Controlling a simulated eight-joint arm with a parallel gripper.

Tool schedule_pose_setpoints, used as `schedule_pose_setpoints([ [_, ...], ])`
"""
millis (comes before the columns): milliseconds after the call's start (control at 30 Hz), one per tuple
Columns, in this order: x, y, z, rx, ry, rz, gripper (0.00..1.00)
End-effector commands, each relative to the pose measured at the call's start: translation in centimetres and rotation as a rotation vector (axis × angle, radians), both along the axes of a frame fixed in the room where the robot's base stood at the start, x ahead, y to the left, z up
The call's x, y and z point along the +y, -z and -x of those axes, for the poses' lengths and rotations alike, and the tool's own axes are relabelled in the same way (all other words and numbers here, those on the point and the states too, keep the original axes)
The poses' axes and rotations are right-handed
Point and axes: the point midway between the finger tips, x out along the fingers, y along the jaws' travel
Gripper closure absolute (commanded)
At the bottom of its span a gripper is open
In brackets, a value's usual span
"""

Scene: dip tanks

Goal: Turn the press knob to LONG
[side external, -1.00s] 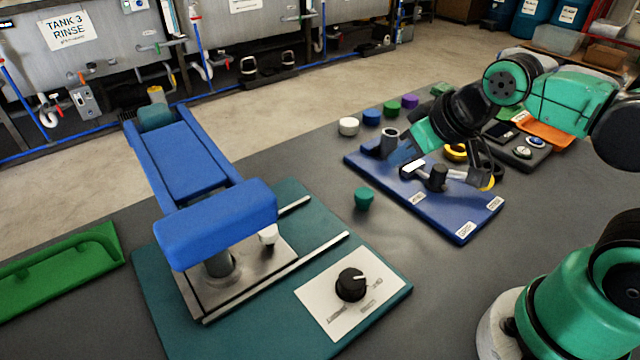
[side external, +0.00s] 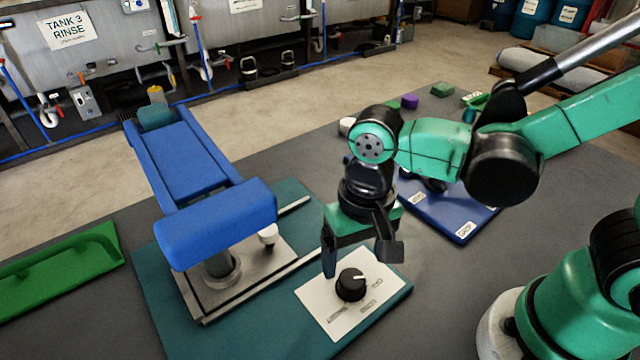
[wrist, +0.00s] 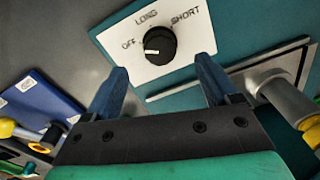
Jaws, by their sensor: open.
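The black press knob (side external: 351,287) stands on a white label plate (side external: 323,306) at the front right of the teal press base. In the wrist view the knob (wrist: 160,46) has OFF, LONG and SHORT printed around it, and its white pointer mark points left, roughly toward OFF. My gripper (side external: 358,262) hangs just above the knob, fingers down and apart, with nothing between them. In the wrist view my gripper (wrist: 161,78) has its two blue fingers spread, with the knob ahead, between and beyond the fingertips. The fingers do not appear to touch it.
The blue press (side external: 216,225) with its metal plate stands left of the knob. A blue board (side external: 463,224) lies behind and right, partly hidden by my arm. A green tray (side external: 60,270) is at the far left. Grey tabletop in front of the base is clear.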

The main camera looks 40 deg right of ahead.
Motion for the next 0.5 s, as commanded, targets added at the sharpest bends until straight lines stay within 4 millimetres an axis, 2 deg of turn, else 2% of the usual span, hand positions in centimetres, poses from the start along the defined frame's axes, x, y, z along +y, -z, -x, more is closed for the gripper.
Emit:
schedule_pose_setpoints([
  [300,0.1,3.2,-0.1,-0.002,-0.001,-0.001,0.19],
  [500,0.1,4.6,-0.1,-0.003,-0.001,-0.001,0.19],
])
